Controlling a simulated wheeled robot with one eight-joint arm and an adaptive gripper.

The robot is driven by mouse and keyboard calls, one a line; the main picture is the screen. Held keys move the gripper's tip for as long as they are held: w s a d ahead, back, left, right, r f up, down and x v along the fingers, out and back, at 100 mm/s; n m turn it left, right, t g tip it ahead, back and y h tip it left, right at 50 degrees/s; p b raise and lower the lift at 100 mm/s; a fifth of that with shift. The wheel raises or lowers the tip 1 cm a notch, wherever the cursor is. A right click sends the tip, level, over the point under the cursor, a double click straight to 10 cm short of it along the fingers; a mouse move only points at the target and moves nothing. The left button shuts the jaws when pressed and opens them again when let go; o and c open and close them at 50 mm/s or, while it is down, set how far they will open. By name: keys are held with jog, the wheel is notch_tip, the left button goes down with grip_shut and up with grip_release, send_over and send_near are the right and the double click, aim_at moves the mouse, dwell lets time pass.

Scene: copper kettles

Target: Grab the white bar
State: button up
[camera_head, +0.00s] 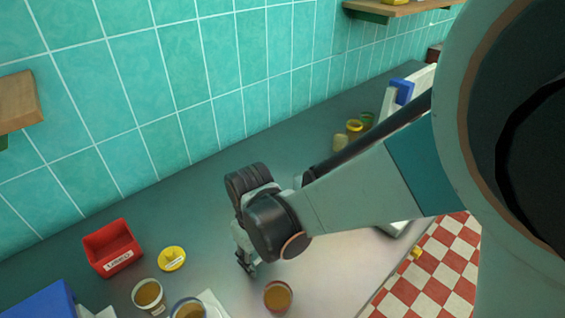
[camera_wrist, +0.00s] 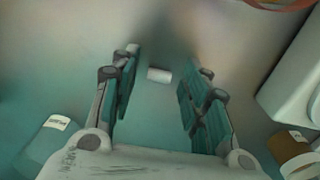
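The white bar (camera_wrist: 159,75) is a short, pale cylinder. In the wrist view it lies crosswise on the counter, in the gap between my fingers near their tips. My gripper (camera_wrist: 161,90) is open, with a teal-padded finger on each side of the bar and clear space between each finger and it. In the head view my gripper (camera_head: 246,264) points down over the grey counter (camera_head: 200,220), close to its surface. The bar cannot be made out there; my arm and gripper probably hide it.
A red labelled bin (camera_head: 111,248), a yellow lid (camera_head: 172,259) and several jars, including one brown-filled jar (camera_head: 278,297), stand around my gripper. A blue box (camera_head: 45,301) is at lower left. A tiled wall (camera_head: 200,70) runs behind. In the wrist view, a white object (camera_wrist: 292,95) is right.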

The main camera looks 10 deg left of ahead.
jog(key=shift+c, duration=1.2)
jog(key=shift+r, duration=0.1)
